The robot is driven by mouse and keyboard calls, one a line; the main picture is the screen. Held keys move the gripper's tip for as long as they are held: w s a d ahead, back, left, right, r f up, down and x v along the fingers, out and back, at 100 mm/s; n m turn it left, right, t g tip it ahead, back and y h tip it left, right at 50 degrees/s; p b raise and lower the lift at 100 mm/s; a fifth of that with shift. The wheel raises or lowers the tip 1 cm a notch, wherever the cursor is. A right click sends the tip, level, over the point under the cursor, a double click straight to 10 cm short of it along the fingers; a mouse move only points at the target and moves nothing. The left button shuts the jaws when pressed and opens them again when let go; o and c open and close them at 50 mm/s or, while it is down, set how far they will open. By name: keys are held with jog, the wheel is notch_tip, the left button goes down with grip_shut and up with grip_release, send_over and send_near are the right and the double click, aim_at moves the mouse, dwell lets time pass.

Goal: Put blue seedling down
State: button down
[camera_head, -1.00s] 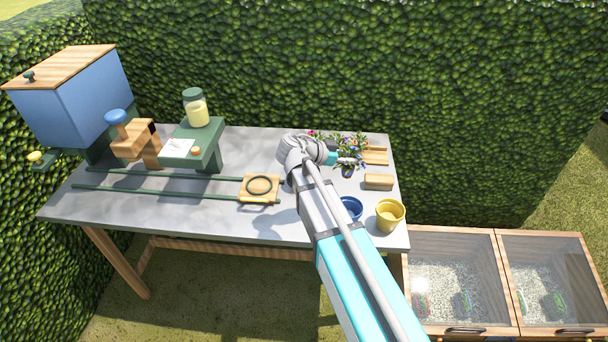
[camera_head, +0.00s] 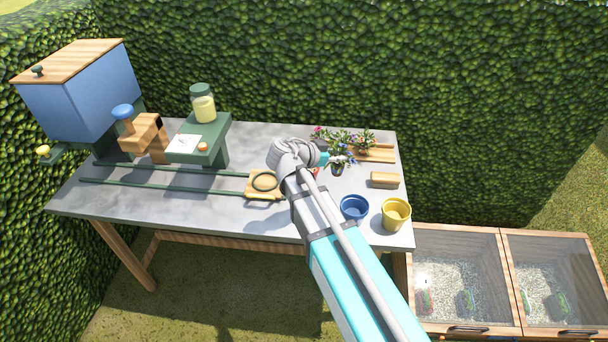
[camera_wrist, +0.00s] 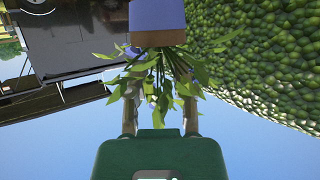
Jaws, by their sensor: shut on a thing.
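The blue seedling (camera_head: 338,168) hangs at the tip of my gripper (camera_head: 323,157), above the right part of the grey table (camera_head: 235,148). In the wrist view, which is upside down, it has a blue-violet base with a brown band (camera_wrist: 158,15) and green leaves (camera_wrist: 150,72). My gripper (camera_wrist: 160,112) is shut around its leafy stems, and leaves partly hide the fingertips. A blue pot (camera_head: 354,208) and a yellow pot (camera_head: 396,214) stand at the table's front right. I cannot tell the gap between seedling and table.
Other flowering plants (camera_head: 335,138) stand behind my gripper by wooden trays (camera_head: 376,155). A wooden block (camera_head: 384,180) lies to the right. A wooden plate with a dark ring (camera_head: 264,182) sits on green rails left of my arm. A small red thing (camera_head: 315,172) is mostly hidden by my arm.

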jog(key=a, duration=0.1)
jog(key=s+a+n+t, duration=0.1)
jog(key=a, duration=0.1)
jog(key=s+a+r+n+t+y, duration=0.1)
jog(key=shift+a+p, duration=0.15)
jog(key=shift+p, duration=0.15)
jog(key=w+a+f+b, duration=0.5)
jog(key=w+f+b, duration=0.4)
jog(key=w, duration=0.3)
jog(key=shift+w, duration=0.1)
dwell(0.4)
jog(key=shift+w+a+f+b, duration=0.1)
jog(key=shift+w+f+b, duration=0.1)
jog(key=shift+f+b, duration=0.25)
jog(key=shift+w+a+f+b, duration=0.1)
jog(key=shift+w+f+b, duration=0.1)
jog(key=shift+f+b, duration=1.4)
